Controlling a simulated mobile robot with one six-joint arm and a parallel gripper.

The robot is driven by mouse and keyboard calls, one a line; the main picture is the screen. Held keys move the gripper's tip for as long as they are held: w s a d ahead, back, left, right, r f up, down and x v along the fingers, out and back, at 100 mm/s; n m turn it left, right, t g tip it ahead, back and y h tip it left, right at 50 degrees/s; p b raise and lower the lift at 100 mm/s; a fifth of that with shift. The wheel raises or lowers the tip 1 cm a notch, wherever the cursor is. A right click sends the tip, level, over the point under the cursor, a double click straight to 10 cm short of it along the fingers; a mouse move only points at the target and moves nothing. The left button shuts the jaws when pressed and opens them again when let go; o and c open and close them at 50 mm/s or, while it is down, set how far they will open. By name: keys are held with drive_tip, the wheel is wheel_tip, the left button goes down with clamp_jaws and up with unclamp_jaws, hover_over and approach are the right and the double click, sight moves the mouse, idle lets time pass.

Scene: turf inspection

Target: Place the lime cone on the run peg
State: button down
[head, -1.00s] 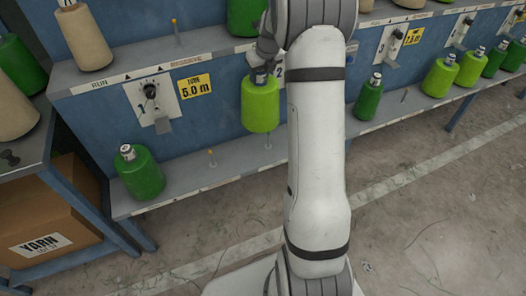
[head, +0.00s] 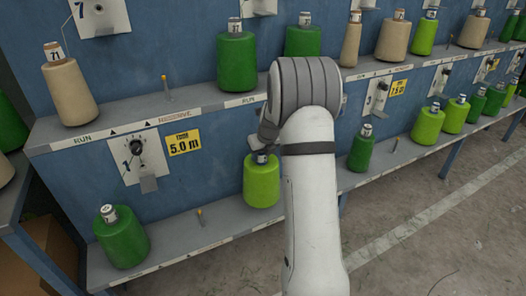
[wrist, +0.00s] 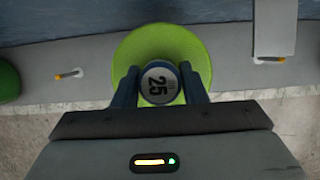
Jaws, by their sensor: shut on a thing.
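The lime cone (head: 262,184) is in my gripper (head: 260,156) at the lower shelf, its base at or just above the shelf. It looks upright; I cannot tell if it touches the shelf. In the wrist view the lime cone (wrist: 128,58) shows from above, my gripper (wrist: 160,84) shut on its tube top marked 25. On the upper shelf, a tan cone marked 71 (head: 70,93) stands over the left RUN label and a dark green cone (head: 236,61) over another RUN label. A bare peg (head: 167,88) stands above the RESERVE label. Any peg under the lime cone is hidden.
A bare lower-shelf peg (head: 200,218) stands between the lime cone and a dark green cone (head: 122,237). Another dark green cone (head: 362,149) stands to the right, partly near my arm. Several cones fill the shelves farther right. The floor in front is clear.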

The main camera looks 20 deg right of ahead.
sight(261, 162)
drive_tip(key=shift+w+f+b, duration=0.1)
drive_tip(key=shift+f+b, duration=0.5)
drive_tip(key=shift+f, duration=1.45)
drive_tip(key=c, duration=0.9)
unclamp_jaws()
drive_tip(key=shift+f, duration=0.1)
